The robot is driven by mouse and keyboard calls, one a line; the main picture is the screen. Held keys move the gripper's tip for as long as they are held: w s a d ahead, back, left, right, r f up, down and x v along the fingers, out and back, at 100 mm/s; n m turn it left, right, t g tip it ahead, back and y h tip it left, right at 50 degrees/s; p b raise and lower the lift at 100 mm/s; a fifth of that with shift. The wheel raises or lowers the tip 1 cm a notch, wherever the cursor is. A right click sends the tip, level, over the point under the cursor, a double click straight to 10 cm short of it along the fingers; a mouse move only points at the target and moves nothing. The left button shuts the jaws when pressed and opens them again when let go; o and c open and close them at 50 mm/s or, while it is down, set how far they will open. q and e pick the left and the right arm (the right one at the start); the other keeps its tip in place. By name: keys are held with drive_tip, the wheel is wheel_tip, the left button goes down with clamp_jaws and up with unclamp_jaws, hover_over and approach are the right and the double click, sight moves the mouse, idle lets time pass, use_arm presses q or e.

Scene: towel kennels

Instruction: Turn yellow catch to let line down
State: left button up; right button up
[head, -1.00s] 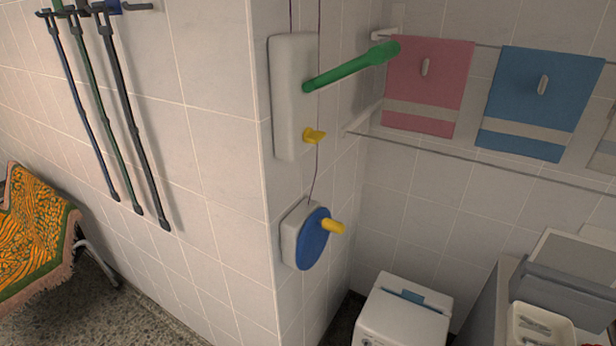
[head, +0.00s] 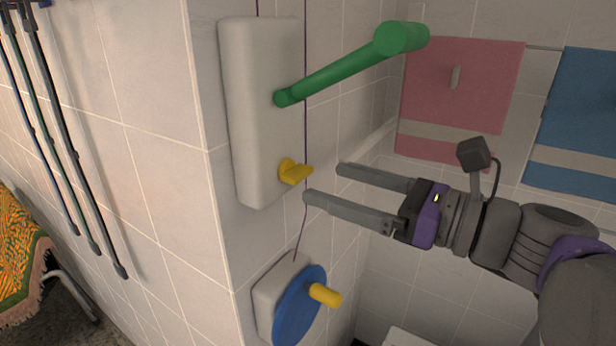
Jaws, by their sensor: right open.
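The yellow catch (head: 295,172) sticks out from the lower part of a white wall box (head: 262,130). A green lever (head: 345,72) sticks out of the same box above it, pointing right and up. A thin dark line (head: 302,225) runs down past the box to a blue reel (head: 298,305) with a yellow knob (head: 325,295). My right gripper (head: 322,183) is open and empty, reaching in from the right. Its fingertips are just right of the catch, apart from it in the picture. My left gripper is not in view.
Pink (head: 460,95) and blue (head: 585,125) towels hang on the back wall behind my right arm. Dark poles (head: 62,140) hang on the left wall. A patterned cloth (head: 20,255) lies over a metal-legged seat at lower left.

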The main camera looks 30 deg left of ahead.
sight(306, 175)
drive_tip(key=a, duration=0.5)
drive_tip(key=shift+w+a+f, duration=0.1)
drive_tip(key=shift+w, duration=0.25)
drive_tip(key=c, duration=1.4)
